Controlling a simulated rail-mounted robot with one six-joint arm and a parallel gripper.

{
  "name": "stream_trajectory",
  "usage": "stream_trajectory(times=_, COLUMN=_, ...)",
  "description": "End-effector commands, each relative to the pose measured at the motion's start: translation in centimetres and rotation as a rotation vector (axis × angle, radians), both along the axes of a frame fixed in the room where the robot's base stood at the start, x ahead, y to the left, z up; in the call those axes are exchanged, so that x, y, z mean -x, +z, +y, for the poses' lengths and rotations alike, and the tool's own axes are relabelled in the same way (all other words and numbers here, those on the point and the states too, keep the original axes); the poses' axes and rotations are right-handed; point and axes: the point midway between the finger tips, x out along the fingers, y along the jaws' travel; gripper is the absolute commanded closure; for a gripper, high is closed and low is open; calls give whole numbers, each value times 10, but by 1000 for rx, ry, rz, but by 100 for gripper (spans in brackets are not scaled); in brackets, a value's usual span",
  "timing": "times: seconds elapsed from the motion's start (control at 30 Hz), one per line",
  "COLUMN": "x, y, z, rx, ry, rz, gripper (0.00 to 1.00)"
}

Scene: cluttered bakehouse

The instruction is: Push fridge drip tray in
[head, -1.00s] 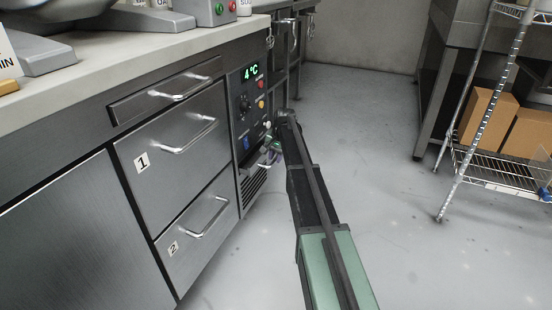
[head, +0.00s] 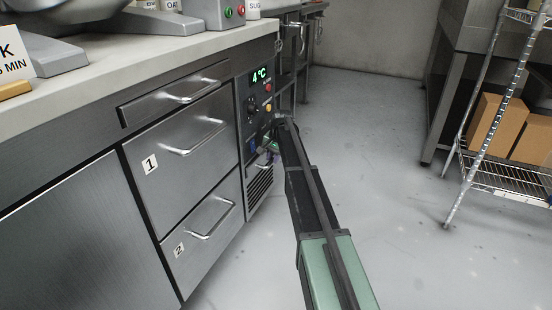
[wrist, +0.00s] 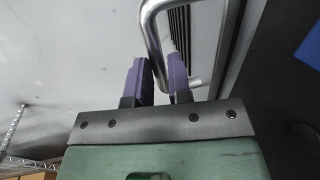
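The fridge drip tray (head: 251,172) is low on the fridge's control panel, just above the vent grille. It is small and partly hidden by my arm, so I cannot tell how far it sticks out. In the wrist view a bent metal bar handle (wrist: 154,38) runs down between my fingers and turns right behind them.
A wire rack (head: 470,160) with cardboard boxes (head: 495,122) stands at right. The floor (head: 390,200) between is clear.

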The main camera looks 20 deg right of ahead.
Motion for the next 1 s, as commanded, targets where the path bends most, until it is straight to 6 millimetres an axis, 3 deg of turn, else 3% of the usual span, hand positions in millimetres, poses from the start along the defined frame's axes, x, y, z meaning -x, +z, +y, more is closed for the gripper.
stream_trajectory(times=0.03, x=-3, y=0, z=2, rx=-2, ry=2, rz=-4, gripper=76)
stream_trajectory(times=0.13, x=-3, y=0, z=1, rx=-2, ry=2, rz=-3, gripper=61)
stream_trajectory(times=0.47, x=-1, y=4, z=0, rx=0, ry=1, rz=0, gripper=60)
stream_trajectory(times=0.57, x=1, y=17, z=-1, rx=0, ry=1, rz=0, gripper=60)
stream_trajectory(times=0.9, x=12, y=97, z=-10, rx=-1, ry=1, rz=-1, gripper=60)
stream_trajectory(times=1.0, x=14, y=108, z=-12, rx=0, ry=2, rz=-1, gripper=60)
